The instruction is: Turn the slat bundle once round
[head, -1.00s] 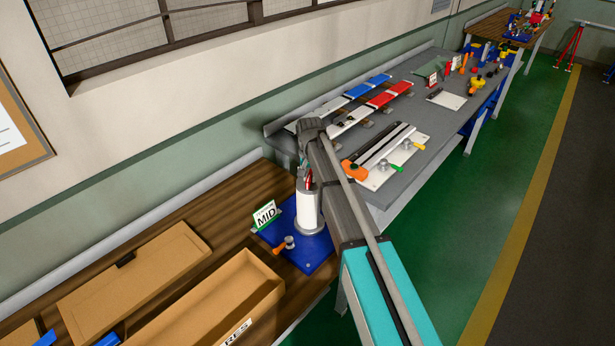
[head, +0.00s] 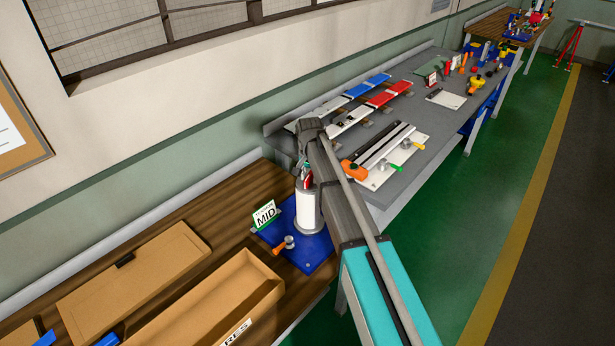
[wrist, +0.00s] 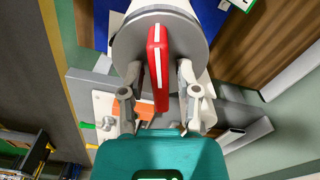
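The slat bundle looks like a narrow red piece with a white stripe (wrist: 158,62), standing on the grey round top of a white cylinder. It also shows small in the head view (head: 308,181), partly hidden by my arm. The white cylinder (head: 308,212) stands on a blue base plate (head: 318,258). My gripper (wrist: 159,72) is over the cylinder top, with one finger on each side of the bundle. A gap shows between each finger and the bundle, so the gripper is open around it. In the head view the fingers are mostly hidden.
A MID sign (head: 264,214) and an orange-handled clamp (head: 284,244) are beside the cylinder. A cardboard box (head: 215,305) lies to the left on the wooden bench. A grey table (head: 440,130) with slats and a fixture is behind.

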